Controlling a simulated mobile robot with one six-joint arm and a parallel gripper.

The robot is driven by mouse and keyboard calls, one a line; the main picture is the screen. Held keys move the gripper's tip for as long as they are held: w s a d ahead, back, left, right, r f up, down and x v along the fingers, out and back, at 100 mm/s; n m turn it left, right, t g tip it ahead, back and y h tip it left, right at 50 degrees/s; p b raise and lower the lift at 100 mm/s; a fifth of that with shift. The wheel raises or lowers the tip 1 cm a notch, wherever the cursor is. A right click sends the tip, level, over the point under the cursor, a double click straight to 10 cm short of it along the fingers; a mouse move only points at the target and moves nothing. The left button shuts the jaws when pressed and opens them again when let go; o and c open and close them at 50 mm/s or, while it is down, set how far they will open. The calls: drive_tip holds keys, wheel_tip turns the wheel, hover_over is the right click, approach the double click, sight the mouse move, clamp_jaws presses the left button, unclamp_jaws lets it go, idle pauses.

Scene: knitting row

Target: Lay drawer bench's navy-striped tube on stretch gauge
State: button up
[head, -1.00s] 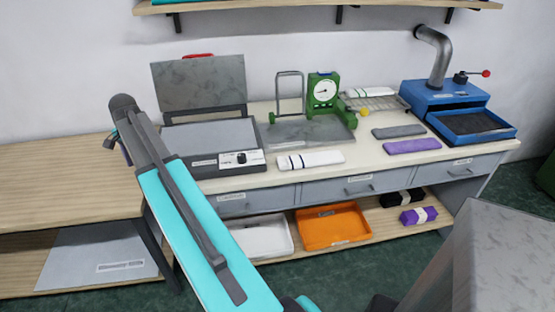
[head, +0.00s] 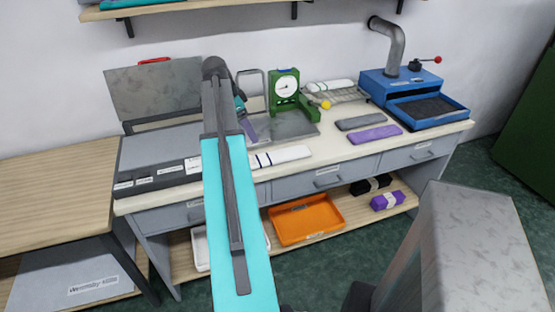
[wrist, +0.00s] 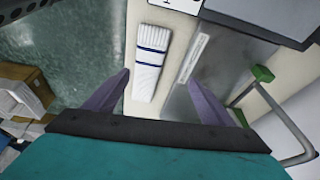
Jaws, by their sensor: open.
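The navy-striped tube (head: 282,156), a white flat roll with navy bands, lies on the front of the drawer bench (head: 340,150). My arm hides its left end in the head view. In the wrist view the tube (wrist: 152,62) lies ahead of and between my fingers, apart from them. My gripper (wrist: 160,80) is open and empty; in the head view it is mostly behind my arm. The stretch gauge (head: 285,88), green with a round dial and a grey plate (head: 292,126), stands behind the tube. Its plate shows to the right in the wrist view (wrist: 222,70).
A flat press with raised lid (head: 155,90) stands left. Right are a wire rack with a green-striped tube (head: 330,86), grey (head: 360,123) and purple (head: 378,132) pieces, and a blue machine (head: 415,95). An orange tray (head: 305,222) sits on the lower shelf.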

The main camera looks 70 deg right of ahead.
drive_tip(key=shift+m+g, duration=0.4)
drive_tip(key=shift+m, duration=0.1)
drive_tip(key=s, duration=0.1)
drive_tip(key=s+d, duration=0.1)
drive_tip(key=s, duration=0.3)
drive_tip(key=shift+d+r, duration=0.2)
drive_tip(key=shift+d, duration=0.1)
drive_tip(key=shift+f, duration=0.1)
drive_tip(key=p, duration=0.2)
hover_over(278, 155)
drive_tip(key=w+a, duration=0.2)
drive_tip(key=shift+w+d+f, duration=0.1)
drive_tip(key=shift+d+f, duration=0.05)
drive_tip(key=shift+f, duration=1.8)
drive_tip(key=shift+w+d+f, duration=0.1)
drive_tip(key=shift+f, duration=1.85)
drive_tip(key=shift+f, duration=0.1)
drive_tip(key=shift+p+x, duration=0.55)
drive_tip(key=shift+x, duration=0.7)
drive_tip(key=shift+p+x, duration=0.3)
drive_tip(key=shift+x, duration=0.95)
drive_tip(key=shift+s, duration=0.1)
